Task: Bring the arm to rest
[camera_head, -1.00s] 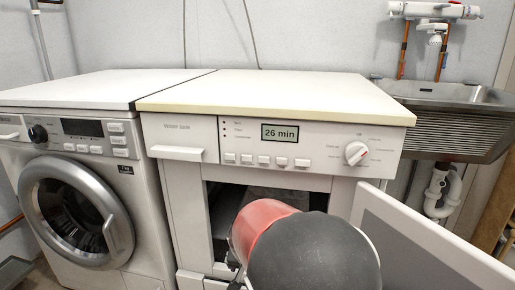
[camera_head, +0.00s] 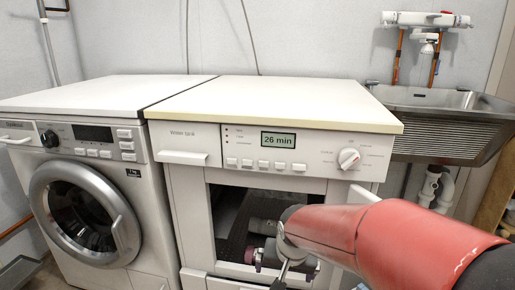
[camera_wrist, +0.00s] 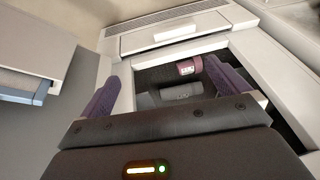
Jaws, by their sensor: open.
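My red and black arm reaches in from the lower right of the head view. My gripper (camera_head: 285,266) is in front of the open doorway of the right-hand machine (camera_head: 187,141), whose display reads 26 min. In the wrist view my gripper (camera_wrist: 165,90) has its two purple-padded fingers spread wide with nothing held between them. Beyond them is the machine's dark opening, with a grey rounded thing (camera_wrist: 182,92) and a small purple-pink piece (camera_wrist: 188,67) that I cannot identify. The machine's open door is mostly hidden behind my arm.
A washing machine (camera_head: 98,160) with a shut round door stands to the left. A metal basin (camera_head: 440,98) with a wall tap (camera_head: 428,20) above and a white drain pipe (camera_head: 434,186) below is at the right. Both machine tops are clear.

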